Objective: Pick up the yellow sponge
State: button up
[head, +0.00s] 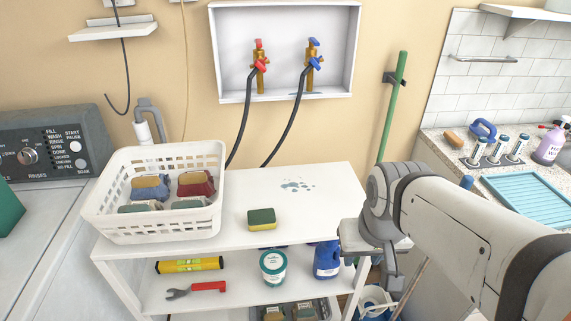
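A sponge (262,224) lies on the white table's top, a little right of the white basket. Its upper layer is dark green and its lower layer is yellow. My gripper (375,268) is at the right end of the table, to the right of the sponge and apart from it. It points downward, and I cannot tell whether its fingers are open or shut. Nothing shows held in it. The sponge is in full view.
A white basket (165,229) with several cloths and sponges stands left on the white table (330,180). A wet patch (297,185) lies behind the sponge. The lower shelf holds a level (188,265), a wrench (197,289), a tub (273,267) and a blue bottle (326,260).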

aim_at(261, 219)
jog(key=z, duration=1.55)
jog(key=k, duration=1)
jog(key=u, duration=1.15)
jog(key=i, duration=1)
jog(key=u, duration=0.05)
